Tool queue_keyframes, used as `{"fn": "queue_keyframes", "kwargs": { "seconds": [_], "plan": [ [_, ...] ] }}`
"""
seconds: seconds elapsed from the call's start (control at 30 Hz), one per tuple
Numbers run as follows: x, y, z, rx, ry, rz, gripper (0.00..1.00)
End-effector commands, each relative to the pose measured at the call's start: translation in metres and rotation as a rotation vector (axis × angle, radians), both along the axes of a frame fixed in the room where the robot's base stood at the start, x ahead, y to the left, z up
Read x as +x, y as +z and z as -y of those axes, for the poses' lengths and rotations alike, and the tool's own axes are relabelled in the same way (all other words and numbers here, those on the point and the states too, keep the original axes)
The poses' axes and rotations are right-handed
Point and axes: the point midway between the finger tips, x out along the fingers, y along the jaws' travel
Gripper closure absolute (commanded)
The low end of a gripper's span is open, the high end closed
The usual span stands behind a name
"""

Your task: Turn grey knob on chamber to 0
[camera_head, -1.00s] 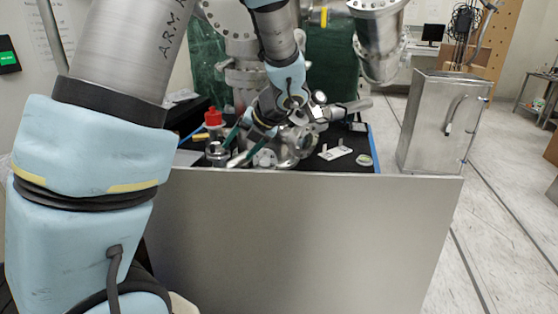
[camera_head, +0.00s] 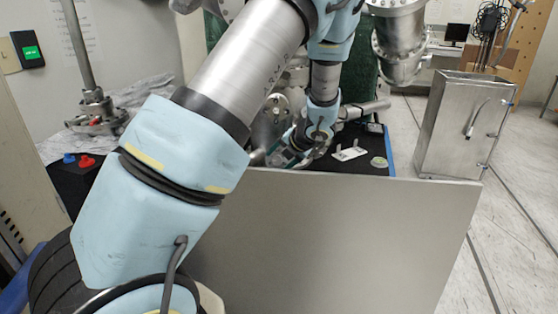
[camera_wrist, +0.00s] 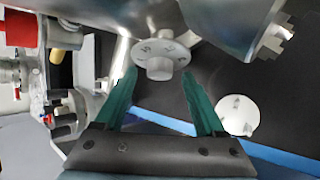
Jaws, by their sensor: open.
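The grey knob (camera_wrist: 160,58) is a round dial with small dark marks and a raised grip, in the upper middle of the wrist view. It sits at the metal chamber (camera_wrist: 215,15), whose shiny body fills the top of that view. My gripper (camera_wrist: 163,75) is open, with one green finger on either side below the knob. The fingertips look close to the dial's lower edge; I cannot tell whether they touch it. In the head view my gripper (camera_head: 279,156) is low beside the chamber, and my arm hides most of the chamber and the knob.
A white disc (camera_wrist: 238,115) lies right of my fingers on the black surface, edged with blue. In the head view a white bracket (camera_head: 350,154) lies right of my gripper. A grey panel (camera_head: 340,240) stands in front. A metal box (camera_head: 462,125) stands at right.

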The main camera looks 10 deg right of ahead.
Motion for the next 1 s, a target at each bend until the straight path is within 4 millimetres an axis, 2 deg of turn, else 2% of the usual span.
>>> {"fn": "queue_keyframes", "kwargs": {
  "seconds": [0.4,1.0],
  "plan": [
    [0.005,-0.0061,-0.0026,-0.001,0.0,-0.001,0.29],
    [0.0047,-0.0058,-0.0026,-0.001,0.0,-0.001,0.97]
  ]
}}
